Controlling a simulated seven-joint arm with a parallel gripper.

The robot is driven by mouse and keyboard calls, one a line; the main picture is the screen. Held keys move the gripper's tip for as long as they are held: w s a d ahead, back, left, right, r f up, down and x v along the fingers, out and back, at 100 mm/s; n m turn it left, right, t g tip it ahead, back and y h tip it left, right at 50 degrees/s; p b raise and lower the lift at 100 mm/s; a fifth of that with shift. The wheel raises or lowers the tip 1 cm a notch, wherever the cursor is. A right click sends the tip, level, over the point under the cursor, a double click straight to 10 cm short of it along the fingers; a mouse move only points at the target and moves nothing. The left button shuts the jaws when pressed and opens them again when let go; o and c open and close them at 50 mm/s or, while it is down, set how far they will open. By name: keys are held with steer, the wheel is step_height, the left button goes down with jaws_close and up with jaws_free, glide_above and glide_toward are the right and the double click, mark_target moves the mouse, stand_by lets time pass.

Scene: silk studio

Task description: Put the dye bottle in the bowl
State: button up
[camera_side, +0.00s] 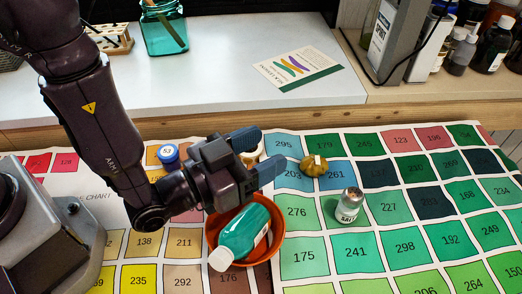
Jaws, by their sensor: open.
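The dye bottle (244,232), teal with a pale cap, lies tilted in the orange-brown bowl (275,249). Its capped end rests at the bowl's lower-left rim, and its body leans toward the upper right inside. My gripper (272,155) is open and empty above and behind the bowl, its fingers pointing to the right. It looks apart from the bottle. Part of the bowl's far side is hidden by my gripper and the bottle.
A salt shaker (348,207) and a small gold-brown pot (314,166) stand on the color chart (395,229) to the right. A blue-capped jar (168,154) and a cream round item (251,157) sit near my gripper. A green glass jar (165,30) stands behind.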

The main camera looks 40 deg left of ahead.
steer(key=v, duration=0.7)
steer(key=w+a+r+n+g+y, duration=0.2)
steer(key=w+a+r+g, duration=0.4)
steer(key=a+r, duration=0.4)
steer(key=s+a+r+n+g+y, duration=0.1)
steer(key=s+a+r+g+y, duration=0.2)
steer(key=s+a, duration=1)
step_height(320, 180, up, 4)
steer(key=g, duration=0.2)
steer(key=shift+s+a+n+g+y, duration=0.15)
steer(key=shift+s+n+g+y, duration=0.15)
